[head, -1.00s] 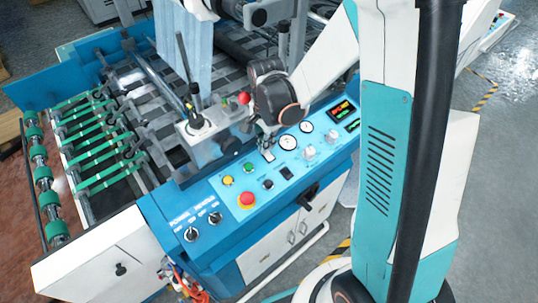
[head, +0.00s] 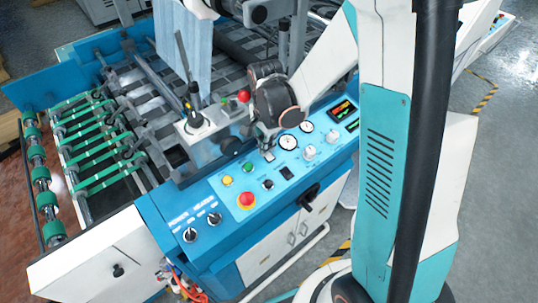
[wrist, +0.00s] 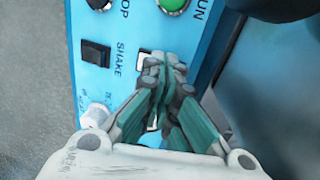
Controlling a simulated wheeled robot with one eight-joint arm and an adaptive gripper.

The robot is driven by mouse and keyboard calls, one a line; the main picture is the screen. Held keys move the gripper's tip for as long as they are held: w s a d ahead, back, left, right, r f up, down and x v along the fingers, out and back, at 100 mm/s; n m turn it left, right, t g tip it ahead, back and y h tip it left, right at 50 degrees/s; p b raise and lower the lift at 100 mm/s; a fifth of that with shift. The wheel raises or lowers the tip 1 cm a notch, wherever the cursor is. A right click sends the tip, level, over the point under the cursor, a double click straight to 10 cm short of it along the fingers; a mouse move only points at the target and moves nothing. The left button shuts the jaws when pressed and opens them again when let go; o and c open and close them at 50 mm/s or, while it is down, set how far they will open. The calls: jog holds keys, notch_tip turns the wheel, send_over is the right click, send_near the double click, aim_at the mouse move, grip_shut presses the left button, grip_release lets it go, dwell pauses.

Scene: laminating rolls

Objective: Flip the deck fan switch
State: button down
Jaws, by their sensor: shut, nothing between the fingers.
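My gripper (wrist: 160,72) is shut and empty, its fingertips over the blue control panel (wrist: 130,20). In the wrist view the fingertips cover most of a white-framed switch (wrist: 146,60) beside the SHAKE label. Whether they touch it, and which way it is set, I cannot tell. A black rocker switch (wrist: 95,53) lies uncovered to the left. No deck fan label is readable, so I cannot tell which switch that is. In the head view my gripper (head: 267,146) is low over the panel's back edge, left of the round gauges.
The green RUN button (wrist: 174,4) is close to the fingers. A red emergency button (head: 247,200), two selector knobs (head: 190,235) and round gauges (head: 288,142) are on the same panel. The machine's rods and rollers stand behind.

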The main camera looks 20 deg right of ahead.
jog(key=shift+f, duration=0.2)
jog(key=shift+r+p, duration=2.15)
jog(key=shift+r, duration=1.4)
